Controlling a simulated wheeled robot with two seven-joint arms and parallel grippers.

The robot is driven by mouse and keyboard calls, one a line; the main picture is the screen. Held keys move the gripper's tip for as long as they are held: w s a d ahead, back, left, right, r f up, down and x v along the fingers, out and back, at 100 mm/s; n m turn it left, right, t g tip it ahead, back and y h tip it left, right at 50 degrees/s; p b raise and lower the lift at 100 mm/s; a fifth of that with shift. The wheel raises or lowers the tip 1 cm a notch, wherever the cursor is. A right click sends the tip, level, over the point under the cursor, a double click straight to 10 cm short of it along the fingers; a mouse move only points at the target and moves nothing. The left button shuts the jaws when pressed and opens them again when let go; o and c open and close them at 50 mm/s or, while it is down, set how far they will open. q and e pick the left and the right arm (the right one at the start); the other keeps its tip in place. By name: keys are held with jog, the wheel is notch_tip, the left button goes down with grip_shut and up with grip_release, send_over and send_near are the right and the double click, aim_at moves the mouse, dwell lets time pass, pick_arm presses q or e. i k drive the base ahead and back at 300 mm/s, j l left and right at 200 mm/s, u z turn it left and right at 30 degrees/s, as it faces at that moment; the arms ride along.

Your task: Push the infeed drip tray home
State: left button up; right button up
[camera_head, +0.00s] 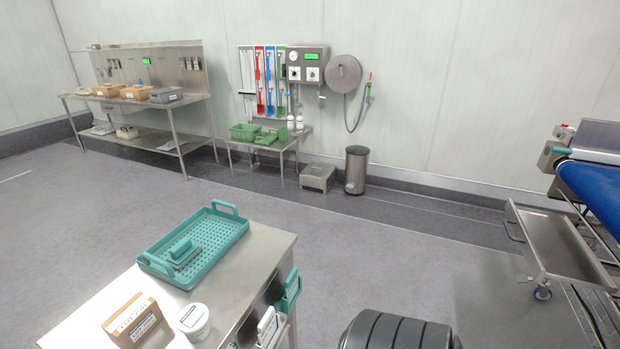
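The drip tray (568,250) is a shallow stainless tray at the right, below the end of the blue conveyor belt (598,185). It sticks out to the left from under the conveyor, with a bar handle (513,224) on its left end. Its far right part runs toward the conveyor frame, and the picture edge cuts off the view there. The tray looks empty. Neither of my grippers is in view.
A steel table (245,290) at front left holds a teal perforated basket (205,243), a cardboard box (133,318) and a white tub (194,321). A caster (543,294) stands below the tray. Open grey floor (400,250) lies between the table and the conveyor.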

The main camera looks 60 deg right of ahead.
aim_at(552, 247)
jog(key=z, duration=3.5)
jog(key=i+j+z, duration=0.65)
jog(key=i, duration=0.15)
